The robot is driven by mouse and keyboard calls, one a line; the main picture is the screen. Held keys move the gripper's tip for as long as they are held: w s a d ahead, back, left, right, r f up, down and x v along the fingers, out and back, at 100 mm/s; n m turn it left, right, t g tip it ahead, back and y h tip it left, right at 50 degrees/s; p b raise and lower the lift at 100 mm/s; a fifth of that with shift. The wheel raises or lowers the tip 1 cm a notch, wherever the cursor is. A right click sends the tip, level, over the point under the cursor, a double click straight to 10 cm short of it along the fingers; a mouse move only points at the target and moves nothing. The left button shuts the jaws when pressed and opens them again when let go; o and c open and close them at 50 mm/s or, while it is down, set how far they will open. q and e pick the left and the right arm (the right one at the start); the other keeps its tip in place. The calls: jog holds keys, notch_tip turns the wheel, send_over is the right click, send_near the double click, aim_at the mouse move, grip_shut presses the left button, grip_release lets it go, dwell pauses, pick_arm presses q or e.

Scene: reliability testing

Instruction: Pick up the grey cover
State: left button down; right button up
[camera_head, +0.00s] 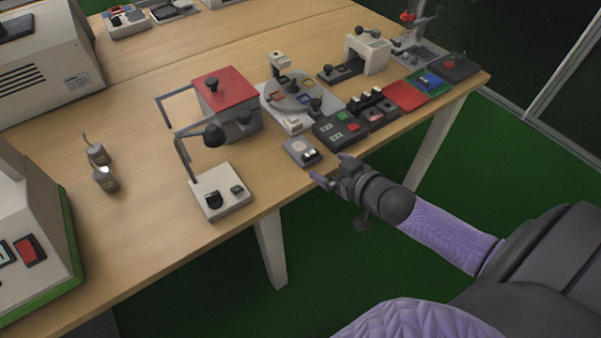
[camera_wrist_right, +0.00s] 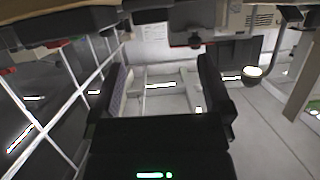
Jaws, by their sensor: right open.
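No part is plainly marked as the grey cover. A grey box with a red top (camera_head: 228,95) and a dark knob stands mid-table, and a small grey plate-like device (camera_head: 301,152) lies at the table's front edge; I cannot tell whether either is the cover. My right gripper (camera_head: 330,168) is open and empty just off the front edge, close to the small grey device. In the right wrist view its two dark fingers (camera_wrist_right: 162,88) stand apart with nothing between them. My left gripper is not in view.
A large machine (camera_head: 30,245) stands left.

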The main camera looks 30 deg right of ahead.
aim_at(312, 157)
jog(key=shift+m+g, duration=0.3)
jog(key=b+x, duration=0.2)
jog(key=x, duration=0.1)
jog(key=f+b+x, duration=0.1)
jog(key=b+x, duration=0.1)
jog(key=x, duration=0.1)
jog(key=d+b+x, duration=0.1)
jog(key=b+x, duration=0.1)
jog(key=x, duration=0.1)
jog(key=shift+s+f, duration=0.2)
jog(key=shift+f, duration=0.05)
jog(key=shift+w+r, duration=0.1)
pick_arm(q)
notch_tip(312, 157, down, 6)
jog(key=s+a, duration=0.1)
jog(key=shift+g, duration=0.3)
pick_arm(e)
jog(key=shift+r, duration=0.1)
jog(key=shift+c, duration=0.3)
